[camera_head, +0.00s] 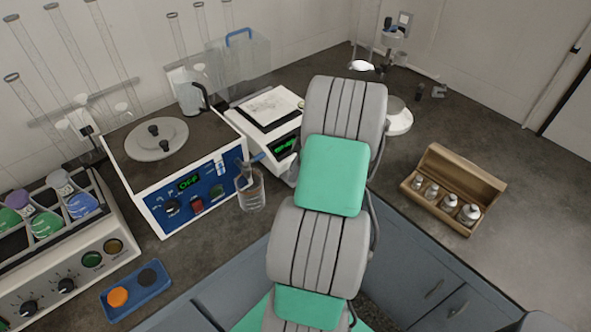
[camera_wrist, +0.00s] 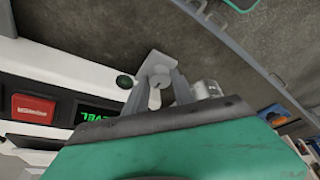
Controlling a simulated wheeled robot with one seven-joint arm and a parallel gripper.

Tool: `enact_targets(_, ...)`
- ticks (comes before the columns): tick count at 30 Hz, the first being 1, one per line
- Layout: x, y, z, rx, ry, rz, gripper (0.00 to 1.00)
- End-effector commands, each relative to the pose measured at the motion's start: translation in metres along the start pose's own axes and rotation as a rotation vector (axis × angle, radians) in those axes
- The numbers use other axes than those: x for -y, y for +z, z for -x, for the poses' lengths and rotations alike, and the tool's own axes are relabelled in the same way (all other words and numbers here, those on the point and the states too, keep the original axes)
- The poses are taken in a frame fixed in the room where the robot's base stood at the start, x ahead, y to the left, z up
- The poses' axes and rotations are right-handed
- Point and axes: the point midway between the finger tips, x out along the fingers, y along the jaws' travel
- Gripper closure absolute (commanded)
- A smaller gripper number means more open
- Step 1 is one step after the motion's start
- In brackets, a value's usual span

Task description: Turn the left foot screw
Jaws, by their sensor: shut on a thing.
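The balance (camera_head: 268,112) is a white instrument with a dark-topped plate and a green-lit display, behind my arm in the head view. In the wrist view its white front (camera_wrist: 50,84) shows a red button and a green display reading LEVEL. My gripper (camera_wrist: 157,84) is at the front edge of the balance, its grey fingers shut on a small grey piece, the left foot screw (camera_wrist: 155,96). The fingers cover most of the screw. In the head view my arm hides the gripper tips and the screw.
An open wooden box (camera_head: 484,187) with several metal weights lies to the right. A blue tray (camera_head: 137,290) sits at the lower left. The counter at the right is mostly clear.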

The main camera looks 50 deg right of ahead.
Motion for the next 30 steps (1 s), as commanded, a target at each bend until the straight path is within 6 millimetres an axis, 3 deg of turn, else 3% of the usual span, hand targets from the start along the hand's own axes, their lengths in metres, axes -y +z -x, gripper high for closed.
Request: enact_targets(30,0.0036,-0.0016,-0.0011,-0.001,0.239,-0.573,1.0)
